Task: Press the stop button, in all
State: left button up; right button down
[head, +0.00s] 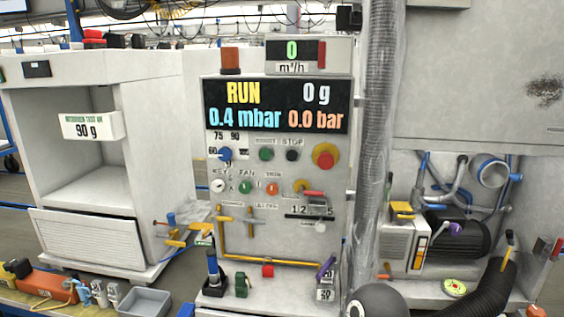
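The black stop button (292,155) sits on the grey control panel (245,170) in the head view, just under the printed word STOP. A green button (266,154) is to its left. A red mushroom button on a yellow ring (325,157) is to its right. Nothing covers the stop button. The display (276,106) above reads RUN, 0 g, 0.4 mbar and 0.0 bar. Neither of my grippers is in view.
A grey corrugated hose (375,130) runs vertically along the panel's right side. Below the buttons are knobs, yellow pipes (270,261) and small valves. A white cabinet (85,230) stands left, with a grey bin (146,301) in front. A black motor (455,235) is right.

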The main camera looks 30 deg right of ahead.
aim_at(291, 155)
jog(key=z, duration=0.15)
jog(key=i, duration=0.9)
jog(key=u, duration=0.05)
